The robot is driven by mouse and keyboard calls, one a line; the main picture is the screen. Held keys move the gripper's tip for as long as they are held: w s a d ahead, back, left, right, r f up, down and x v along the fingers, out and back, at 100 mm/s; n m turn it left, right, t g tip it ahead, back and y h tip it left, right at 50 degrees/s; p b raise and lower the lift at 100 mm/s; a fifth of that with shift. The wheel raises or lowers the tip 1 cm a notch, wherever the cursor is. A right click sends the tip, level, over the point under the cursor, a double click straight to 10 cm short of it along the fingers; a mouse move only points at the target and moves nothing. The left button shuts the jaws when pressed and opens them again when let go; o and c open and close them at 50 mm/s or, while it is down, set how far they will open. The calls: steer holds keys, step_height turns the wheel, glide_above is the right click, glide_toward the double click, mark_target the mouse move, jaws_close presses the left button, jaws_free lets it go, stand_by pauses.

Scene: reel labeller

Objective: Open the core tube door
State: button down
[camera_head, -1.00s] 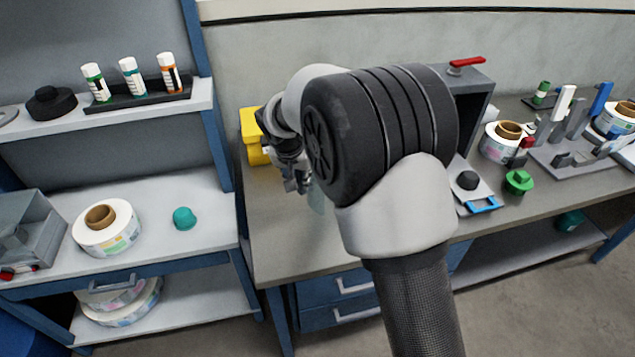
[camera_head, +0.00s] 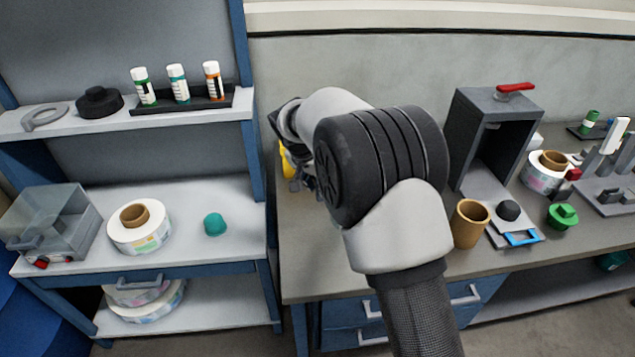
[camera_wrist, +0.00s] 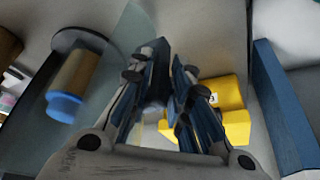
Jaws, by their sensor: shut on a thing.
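In the wrist view my gripper (camera_wrist: 168,62) has its fingers around a grey handle (camera_wrist: 154,104), whose ends are partly hidden by them. A clear panel (camera_wrist: 130,45), apparently the core tube door, stands edge-on beside the fingers. A brown core tube (camera_wrist: 75,72) with a blue end shows through or beside the panel, to the left. A yellow block (camera_wrist: 228,105) is close to the right finger. In the head view my gripper (camera_head: 303,178) is mostly hidden behind my arm, and the door is not visible there.
A brown tube (camera_head: 470,222) stands on the table (camera_head: 300,270) right of my arm, near a grey box (camera_head: 500,95) with a red handle and a black knob (camera_head: 508,210). A shelf on the left holds a white roll (camera_head: 138,232) and a teal cap (camera_head: 215,223).

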steer(key=shift+w+d, duration=0.1)
steer(key=shift+d, duration=0.1)
steer(key=c, duration=1.6)
jaws_free()
steer(key=shift+d, duration=0.15)
steer(key=shift+o, duration=0.6)
steer(key=shift+a, duration=0.2)
steer(key=v, duration=1.2)
steer(key=shift+d, duration=0.1)
